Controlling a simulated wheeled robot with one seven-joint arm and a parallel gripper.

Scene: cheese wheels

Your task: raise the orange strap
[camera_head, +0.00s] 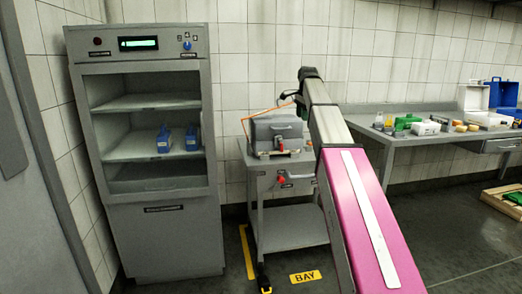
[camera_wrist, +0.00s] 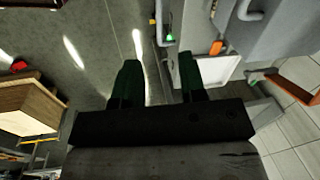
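The orange strap (camera_head: 262,113) is a thin angled band over the grey box (camera_head: 272,132) on the cart (camera_head: 290,172). It slopes up to the right, and its right end passes near my gripper (camera_head: 288,97). In the wrist view an orange band (camera_wrist: 294,92), which looks like the strap, bends at the right edge, apart from the fingers. My gripper (camera_wrist: 158,82) also shows there with two dark green fingers spread and nothing visible between them. In the head view the fingertips are too small to make out, and my arm hides part of the area.
A grey cabinet (camera_head: 144,215) with open shelves and blue items stands left of the cart. A workbench (camera_head: 420,139) with boxes and small items is at the right. A wooden pallet (camera_head: 500,198) lies on the floor at far right. A red handle (camera_head: 279,144) is on the box front.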

